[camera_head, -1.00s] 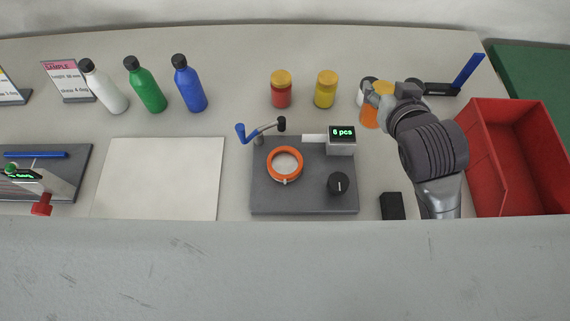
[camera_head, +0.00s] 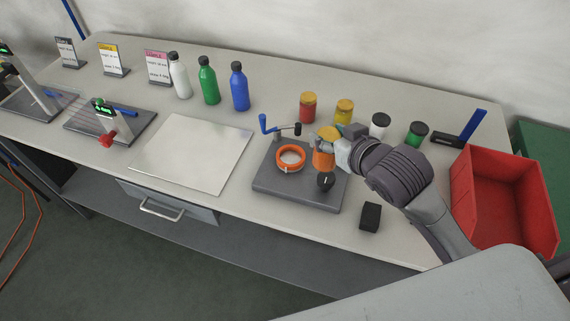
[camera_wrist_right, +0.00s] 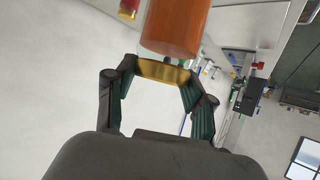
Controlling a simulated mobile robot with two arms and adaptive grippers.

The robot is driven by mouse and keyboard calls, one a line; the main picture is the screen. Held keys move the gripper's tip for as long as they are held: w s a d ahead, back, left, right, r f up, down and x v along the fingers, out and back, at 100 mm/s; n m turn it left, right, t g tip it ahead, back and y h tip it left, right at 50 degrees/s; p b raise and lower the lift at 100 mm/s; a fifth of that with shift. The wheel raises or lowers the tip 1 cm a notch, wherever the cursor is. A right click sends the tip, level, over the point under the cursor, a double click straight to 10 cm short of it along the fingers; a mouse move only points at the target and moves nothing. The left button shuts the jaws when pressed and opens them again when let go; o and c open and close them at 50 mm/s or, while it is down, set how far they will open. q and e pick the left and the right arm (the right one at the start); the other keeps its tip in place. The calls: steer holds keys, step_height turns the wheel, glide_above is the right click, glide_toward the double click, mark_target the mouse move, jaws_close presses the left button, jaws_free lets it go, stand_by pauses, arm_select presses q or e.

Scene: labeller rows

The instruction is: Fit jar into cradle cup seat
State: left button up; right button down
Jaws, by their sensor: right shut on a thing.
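An orange jar (camera_head: 323,160) with a yellow lid is held by my right gripper (camera_head: 338,143), and looks about upright. In the right wrist view the fingers of my right gripper (camera_wrist_right: 162,84) close around the lid, with the orange jar (camera_wrist_right: 174,25) body beyond. The cradle cup seat is an orange ring (camera_head: 290,171) on a grey base plate (camera_head: 282,191). The jar is just right of the ring, apart from it, and appears above the plate near a black knob (camera_head: 325,181). My left gripper is out of view.
A blue-handled crank (camera_head: 266,127) stands behind the ring. Red (camera_head: 307,108), yellow (camera_head: 344,113), white (camera_head: 379,127) and green (camera_head: 417,134) jars stand behind. A black block (camera_head: 370,217) lies in front, a red bin (camera_head: 462,190) at right. A pale mat (camera_head: 192,152) lies left.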

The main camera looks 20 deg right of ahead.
steer(key=shift+w+d+r+y, duration=0.2)
steer(key=shift+r+y, duration=0.1)
steer(key=shift+r, duration=0.1)
steer(key=shift+w+a+f+n+p, duration=0.15)
steer(key=shift+w+a+f+p, duration=0.1)
steer(key=shift+w, duration=0.35)
steer(key=shift+w+a+f+n+p, duration=0.15)
steer(key=shift+w+f, duration=0.1)
steer(key=shift+w, duration=0.3)
arm_select(q)
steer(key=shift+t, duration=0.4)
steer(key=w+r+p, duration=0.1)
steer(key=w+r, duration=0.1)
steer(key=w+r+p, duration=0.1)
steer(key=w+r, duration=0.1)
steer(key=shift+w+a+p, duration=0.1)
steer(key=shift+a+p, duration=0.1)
steer(key=shift+p, duration=0.15)
arm_select(e)
steer(key=w+a+f, duration=0.4)
steer(key=w+f, duration=0.5)
steer(key=f, duration=0.1)
steer(key=shift+a+f, duration=0.15)
steer(key=shift+a, duration=0.05)
steer(key=shift+w+f, duration=0.1)
steer(key=shift+c, duration=2)
jaws_free()
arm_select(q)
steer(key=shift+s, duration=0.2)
